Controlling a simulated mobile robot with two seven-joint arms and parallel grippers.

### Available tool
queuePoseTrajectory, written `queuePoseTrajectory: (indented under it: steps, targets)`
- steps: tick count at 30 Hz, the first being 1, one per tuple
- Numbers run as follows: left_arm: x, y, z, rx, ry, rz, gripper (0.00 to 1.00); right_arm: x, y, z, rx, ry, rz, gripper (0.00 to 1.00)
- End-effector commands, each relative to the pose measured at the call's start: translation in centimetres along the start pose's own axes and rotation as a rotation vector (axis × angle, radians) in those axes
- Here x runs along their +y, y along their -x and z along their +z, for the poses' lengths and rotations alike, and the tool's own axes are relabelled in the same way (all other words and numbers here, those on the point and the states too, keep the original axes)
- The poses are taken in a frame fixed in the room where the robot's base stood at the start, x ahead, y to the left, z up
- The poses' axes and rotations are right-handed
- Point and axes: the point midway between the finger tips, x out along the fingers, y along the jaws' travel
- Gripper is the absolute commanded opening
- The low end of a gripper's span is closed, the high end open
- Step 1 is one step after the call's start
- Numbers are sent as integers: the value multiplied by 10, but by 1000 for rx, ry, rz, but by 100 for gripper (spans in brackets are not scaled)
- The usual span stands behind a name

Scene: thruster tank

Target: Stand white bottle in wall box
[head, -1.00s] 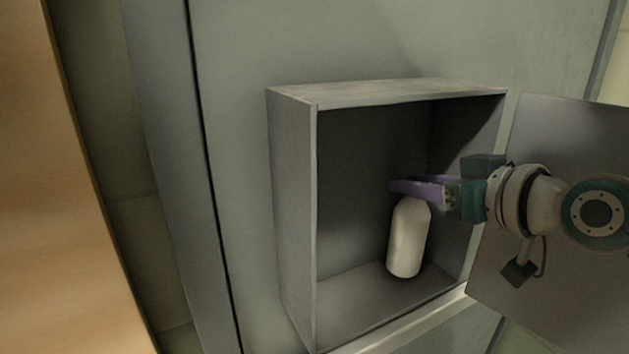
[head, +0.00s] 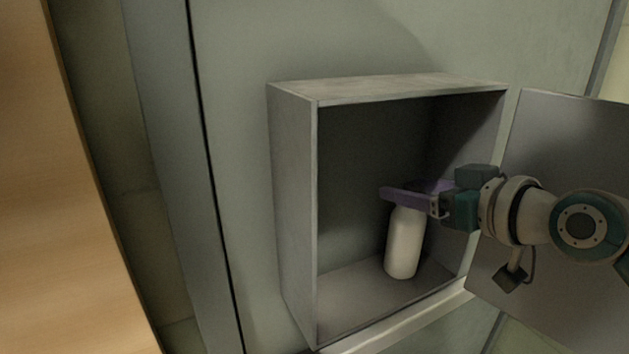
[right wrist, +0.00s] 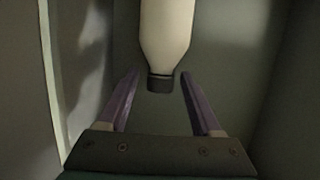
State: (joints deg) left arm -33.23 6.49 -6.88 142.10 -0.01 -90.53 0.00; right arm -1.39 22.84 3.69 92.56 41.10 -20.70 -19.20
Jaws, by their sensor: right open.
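The white bottle (head: 404,243) stands upright, or nearly so, on the floor of the grey wall box (head: 296,210). Its top is hidden behind my right gripper (head: 405,190) in the head view. The right gripper reaches in from the right with its purple fingers at the bottle's top. In the right wrist view the bottle (right wrist: 166,32) shows its shoulder and dark cap, with the cap between the two fingers (right wrist: 160,76). The fingers are open, with a gap on each side of the cap. My left gripper is not in view.
The box door (head: 560,130) hangs open on the right, close behind my right arm. The box's side walls and front lower edge bound the opening. The box floor left of the bottle is clear. A wooden surface (head: 50,220) is at the far left.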

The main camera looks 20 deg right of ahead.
Motion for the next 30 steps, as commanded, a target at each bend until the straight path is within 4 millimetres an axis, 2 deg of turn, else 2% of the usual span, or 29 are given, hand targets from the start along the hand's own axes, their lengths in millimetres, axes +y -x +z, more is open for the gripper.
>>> queuePoseTrajectory:
  steps: [5,8,21,28,30]
  targets:
    - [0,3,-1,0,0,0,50,0,3,-3,0,-1,0,66]
    - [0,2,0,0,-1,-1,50,0,14,-1,-2,0,-1,66]
    - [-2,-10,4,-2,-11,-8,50,0,97,0,-3,2,-1,66]
    - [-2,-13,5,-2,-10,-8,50,-1,118,-1,-4,0,-2,66]
    - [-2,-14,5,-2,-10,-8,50,-8,120,7,-38,2,-13,66]
